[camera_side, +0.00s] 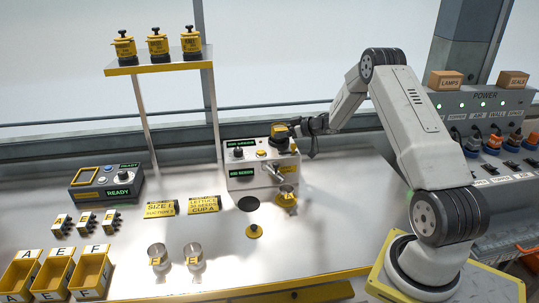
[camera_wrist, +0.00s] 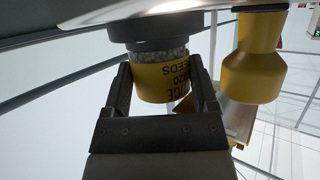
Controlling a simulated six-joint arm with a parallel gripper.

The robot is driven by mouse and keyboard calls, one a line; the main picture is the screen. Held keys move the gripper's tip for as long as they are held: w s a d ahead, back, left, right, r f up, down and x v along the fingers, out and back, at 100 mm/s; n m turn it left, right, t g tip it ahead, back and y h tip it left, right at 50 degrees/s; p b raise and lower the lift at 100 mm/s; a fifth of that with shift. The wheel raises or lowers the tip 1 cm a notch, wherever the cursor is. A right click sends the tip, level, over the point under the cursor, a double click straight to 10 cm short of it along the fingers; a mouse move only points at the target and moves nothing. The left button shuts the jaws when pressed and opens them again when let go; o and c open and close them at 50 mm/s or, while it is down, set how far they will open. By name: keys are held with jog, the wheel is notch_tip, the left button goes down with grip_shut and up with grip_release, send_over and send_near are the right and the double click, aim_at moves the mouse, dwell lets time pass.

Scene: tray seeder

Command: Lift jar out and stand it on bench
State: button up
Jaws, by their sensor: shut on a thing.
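My gripper (camera_side: 297,127) is at the top of the white seeder machine (camera_side: 246,182), reaching in from the right. In the wrist view, my gripper (camera_wrist: 165,88) is shut around a yellow-labelled jar (camera_wrist: 160,88), with one dark finger on each side. The jar also shows in the side view (camera_side: 280,131) at the top right of the machine. A band of grey seeds shows between its label and a dark collar in the wrist view. I cannot tell whether the jar still touches the machine. The bench (camera_side: 330,225) is bare in front of my arm.
Three yellow jars, including one (camera_side: 157,43), stand on a raised shelf (camera_side: 160,66). Two metal cups (camera_side: 157,254) (camera_side: 193,255) stand at the bench front. A control box (camera_side: 106,185), yellow bins (camera_side: 55,272) and a power panel (camera_side: 485,120) are nearby.

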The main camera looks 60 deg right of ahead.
notch_tip(320, 180, up, 2)
jog(key=shift+r, duration=0.1)
jog(key=s+a+r, duration=0.6)
jog(key=s+r, duration=0.3)
jog(key=s, duration=0.3)
jog(key=shift+s+a+r, duration=0.15)
jog(key=shift+a+r, duration=0.2)
jog(key=shift+r, duration=0.05)
dwell(0.3)
jog(key=w+a+f+m+h, duration=0.2)
jog(key=w+a+f+h, duration=0.1)
jog(key=w+a, duration=0.65)
jog(key=s+a+f+m+h, duration=0.1)
jog(key=a+f+m+h, duration=0.4)
jog(key=a, duration=0.5)
jog(key=s+a+f+m+g+h, duration=0.3)
jog(key=s+a+f, duration=0.35)
jog(key=s, duration=0.25)
jog(key=s+f+m+g+h, duration=0.2)
jog(key=s+m+g, duration=0.1)
jog(key=s, duration=0.9)
jog(key=shift+s+a+f+m, duration=0.15)
jog(key=shift+s+a+m, duration=0.1)
jog(key=shift+s+m, duration=0.1)
